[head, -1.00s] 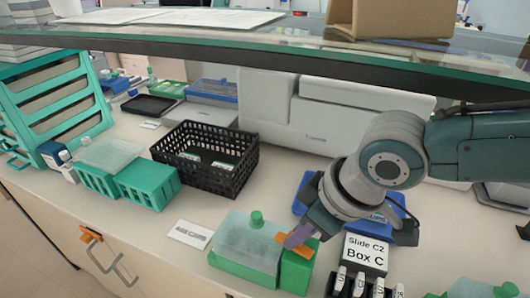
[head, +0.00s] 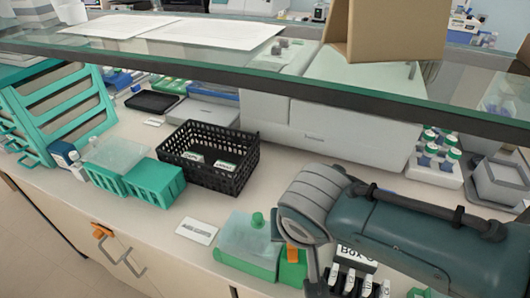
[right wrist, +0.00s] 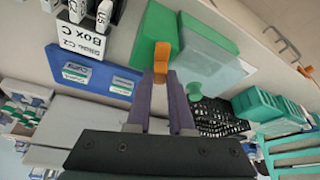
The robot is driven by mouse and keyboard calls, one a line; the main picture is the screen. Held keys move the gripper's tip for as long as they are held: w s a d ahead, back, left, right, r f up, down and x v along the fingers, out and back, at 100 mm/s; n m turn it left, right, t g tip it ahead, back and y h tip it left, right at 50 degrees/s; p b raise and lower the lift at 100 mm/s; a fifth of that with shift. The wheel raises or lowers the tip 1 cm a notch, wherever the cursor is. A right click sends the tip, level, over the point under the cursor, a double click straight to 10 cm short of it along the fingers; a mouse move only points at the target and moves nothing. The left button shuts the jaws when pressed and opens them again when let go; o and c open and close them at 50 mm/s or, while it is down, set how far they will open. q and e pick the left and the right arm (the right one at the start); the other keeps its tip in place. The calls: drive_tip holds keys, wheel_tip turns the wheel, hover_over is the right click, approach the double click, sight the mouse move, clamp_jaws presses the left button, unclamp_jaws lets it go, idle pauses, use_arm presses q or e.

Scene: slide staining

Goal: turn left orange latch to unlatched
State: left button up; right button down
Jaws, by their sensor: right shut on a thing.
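Another orange piece (head: 102,231) is on the cabinet front at the left, apart from the gripper. It also shows in the right wrist view (right wrist: 305,72). My left gripper is not in view.
A black basket (head: 208,180) stands behind the box and teal racks (head: 152,182) stand to the left. A glass shelf (head: 280,85) crosses above the counter.

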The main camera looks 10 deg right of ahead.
drive_tip(key=shift+a+f+m+h+b, duration=0.1)
drive_tip(key=shift+m+h+b, duration=0.3)
drive_tip(key=shift+m, duration=0.8)
drive_tip(key=shift+m+g+h+b, duration=0.3)
drive_tip(key=shift+m+g+b, duration=0.1)
drive_tip(key=shift+m, duration=0.6)
drive_tip(key=shift+w, duration=0.1)
drive_tip(key=c, duration=0.8)
unclamp_jaws()
drive_tip(key=shift+a+r+p, duration=0.1)
drive_tip(key=shift+r+p, duration=0.25)
drive_tip(key=shift+r, duration=0.25)
drive_tip(key=p+v, duration=0.3)
drive_tip(key=v, duration=0.6)
drive_tip(key=shift+s, duration=0.2)
drive_tip(key=shift+f, duration=0.1)
